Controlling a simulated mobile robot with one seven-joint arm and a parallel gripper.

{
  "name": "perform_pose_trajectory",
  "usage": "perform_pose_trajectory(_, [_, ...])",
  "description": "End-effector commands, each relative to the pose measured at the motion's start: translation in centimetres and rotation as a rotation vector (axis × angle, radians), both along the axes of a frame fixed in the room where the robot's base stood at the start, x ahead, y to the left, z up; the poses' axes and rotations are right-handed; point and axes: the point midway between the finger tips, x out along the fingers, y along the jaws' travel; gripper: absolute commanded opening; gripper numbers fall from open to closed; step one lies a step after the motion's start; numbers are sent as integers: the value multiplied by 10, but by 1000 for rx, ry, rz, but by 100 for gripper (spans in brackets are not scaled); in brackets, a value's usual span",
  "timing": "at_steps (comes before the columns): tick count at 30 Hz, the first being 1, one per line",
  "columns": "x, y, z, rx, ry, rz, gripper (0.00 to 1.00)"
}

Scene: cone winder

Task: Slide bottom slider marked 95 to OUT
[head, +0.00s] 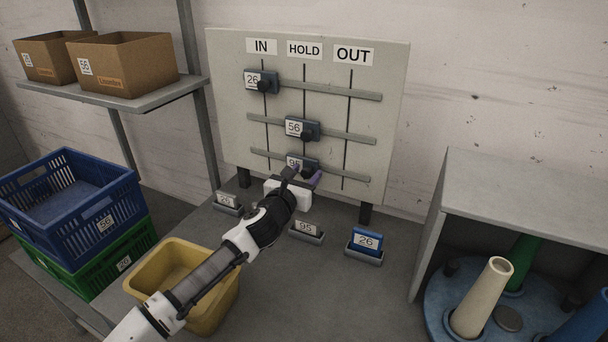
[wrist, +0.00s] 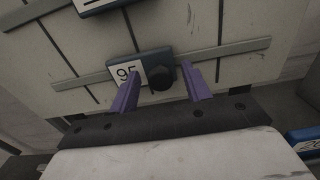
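The bottom slider marked 95 (head: 297,161) sits on the lowest rail (head: 340,176) of the board, at the line under the HOLD label (head: 304,49). In the wrist view the slider (wrist: 140,68) shows its white 95 label and a round black knob (wrist: 161,77). My gripper (head: 304,177) is in front of the board at the slider. In the wrist view its two purple fingers (wrist: 160,85) are apart, one on each side of the knob, with a gap visible on the right. The OUT label (head: 353,56) is at the board's upper right.
The slider marked 56 (head: 301,129) is on the middle rail at HOLD, and the slider marked 26 (head: 261,81) is on the top rail at IN. Small holders, one with a 95 card (head: 306,230), stand on the table below. A yellow bin (head: 222,309) is under my arm.

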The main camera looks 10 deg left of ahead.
Motion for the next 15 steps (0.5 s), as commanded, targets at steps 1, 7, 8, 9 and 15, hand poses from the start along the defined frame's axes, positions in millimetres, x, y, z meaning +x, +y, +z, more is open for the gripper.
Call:
perform_pose_trajectory(1, [0, 0, 0, 0, 0, 0, 43])
perform_pose_trajectory(7, [0, 0, 0, 0, 0, 0, 16])
perform_pose_trajectory(8, [0, 0, 0, 0, 0, 0, 12])
perform_pose_trajectory(9, [0, 0, 0, 0, 0, 0, 7])
perform_pose_trajectory(15, [0, 0, 0, 0, 0, 0, 0])
